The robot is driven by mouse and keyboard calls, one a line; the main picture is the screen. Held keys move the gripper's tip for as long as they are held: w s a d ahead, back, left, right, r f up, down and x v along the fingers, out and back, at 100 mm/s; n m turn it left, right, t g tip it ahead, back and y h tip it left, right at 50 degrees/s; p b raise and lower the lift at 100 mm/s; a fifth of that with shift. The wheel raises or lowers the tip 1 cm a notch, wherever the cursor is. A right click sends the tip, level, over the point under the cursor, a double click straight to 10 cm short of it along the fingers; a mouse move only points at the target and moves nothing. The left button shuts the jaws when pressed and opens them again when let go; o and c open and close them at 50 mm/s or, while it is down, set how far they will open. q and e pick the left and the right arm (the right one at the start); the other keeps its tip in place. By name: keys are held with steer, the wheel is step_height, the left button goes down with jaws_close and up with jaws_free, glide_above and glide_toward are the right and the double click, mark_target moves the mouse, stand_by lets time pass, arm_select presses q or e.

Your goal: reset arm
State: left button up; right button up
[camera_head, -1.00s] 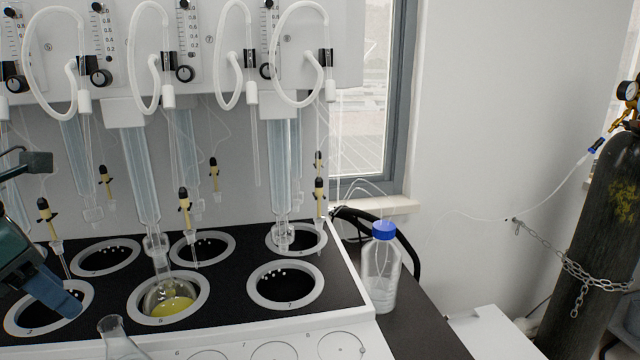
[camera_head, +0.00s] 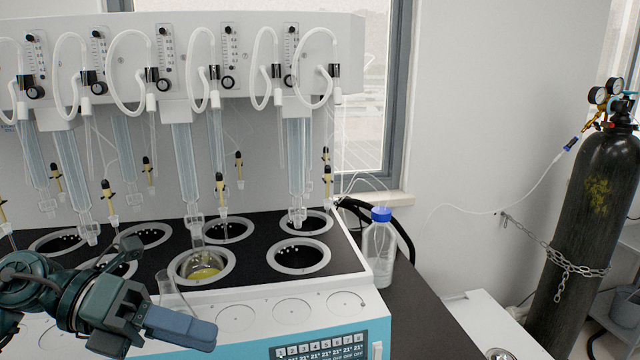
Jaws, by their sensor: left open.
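My left arm comes in from the lower left, and its gripper (camera_head: 185,328) is in front of the distiller. Its blue fingers overlap from this angle; it is open, and I see nothing held between them. A clear conical flask (camera_head: 171,292) stands on the distiller's front ledge, partly hidden behind the gripper. A round flask with yellow liquid (camera_head: 205,273) sits in a heating well under a glass condenser tube. My right gripper is not in view.
The white distiller (camera_head: 345,290) has a black top with several ringed wells and hanging tubes. A blue-capped bottle (camera_head: 379,250) stands at its right on the dark bench (camera_head: 410,310). A chained black gas cylinder (camera_head: 590,215) stands far right.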

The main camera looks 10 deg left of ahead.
arm_select(q)
steer(key=w+f+n+t+y+p, duration=0.1)
steer(key=w+f+n+t, duration=0.3)
steer(key=n+t, duration=0.6)
steer(key=w+f+n+t+y, duration=0.15)
steer(key=f+n+t, duration=0.45)
steer(key=n, duration=0.9)
steer(key=s+d+f+n+g+y, duration=0.1)
steer(key=s+f+n+g+y, duration=0.1)
steer(key=s+f+n, duration=0.2)
steer(key=s+d+f+n+g+y, duration=0.1)
steer(key=s+f+n+g+y, duration=0.2)
steer(key=f, duration=0.8)
steer(key=s+d+f+n+g+y+p, duration=0.1)
steer(key=s+f+n+g+y, duration=0.1)
steer(key=f, duration=0.6)
steer(key=s+n+y, duration=0.1)
steer(key=s+n, duration=0.1)
steer(key=n, duration=0.1)
steer(key=shift+s+d+f+n, duration=0.15)
steer(key=shift+s+d+n, duration=0.2)
steer(key=shift+d+n, duration=0.05)
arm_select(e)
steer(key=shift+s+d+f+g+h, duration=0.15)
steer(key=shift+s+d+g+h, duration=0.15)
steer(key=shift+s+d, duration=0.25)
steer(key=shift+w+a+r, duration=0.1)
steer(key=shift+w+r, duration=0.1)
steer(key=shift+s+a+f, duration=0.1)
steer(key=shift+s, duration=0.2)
